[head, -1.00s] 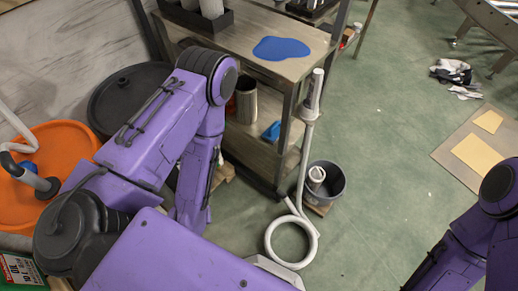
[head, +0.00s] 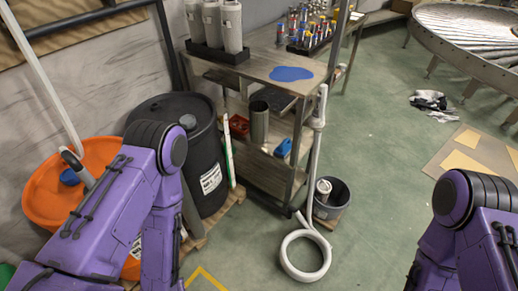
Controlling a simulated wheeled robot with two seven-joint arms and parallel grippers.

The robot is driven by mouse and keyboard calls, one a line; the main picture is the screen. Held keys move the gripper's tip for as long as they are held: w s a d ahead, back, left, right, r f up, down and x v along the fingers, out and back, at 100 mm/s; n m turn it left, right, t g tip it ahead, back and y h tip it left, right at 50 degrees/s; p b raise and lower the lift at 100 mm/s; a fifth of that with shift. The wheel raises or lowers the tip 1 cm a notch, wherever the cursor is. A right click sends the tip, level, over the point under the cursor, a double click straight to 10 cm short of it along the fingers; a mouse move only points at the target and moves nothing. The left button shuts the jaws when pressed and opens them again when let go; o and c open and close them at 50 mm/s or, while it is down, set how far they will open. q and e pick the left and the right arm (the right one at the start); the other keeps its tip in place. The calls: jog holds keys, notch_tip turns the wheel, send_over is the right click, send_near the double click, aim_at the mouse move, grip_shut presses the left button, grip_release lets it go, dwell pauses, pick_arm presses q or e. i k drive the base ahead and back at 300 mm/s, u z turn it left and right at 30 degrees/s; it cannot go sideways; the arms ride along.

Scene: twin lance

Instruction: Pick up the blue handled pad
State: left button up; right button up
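A small blue object (head: 283,148), which looks like the blue handled pad, lies on the middle shelf of the metal shelf unit (head: 262,166), near its right end. It is small in view, so its handle is hard to make out. A flat blue patch (head: 291,74) with a wavy outline lies on the top shelf; it looks like a spill or a cloth. My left arm is at the left and my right arm at the lower right, both well apart from the blue object. Neither gripper shows.
A grey bucket (head: 331,199) and a white hose (head: 304,257) stand right of the shelf unit. A black drum (head: 205,150) and an orange drum (head: 45,200) are at the left. A metal cylinder (head: 259,122) stands left of the blue object. Green floor at the right is mostly clear.

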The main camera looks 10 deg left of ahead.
aim_at(283, 151)
jog(key=u, duration=0.9)
jog(key=i, duration=1)
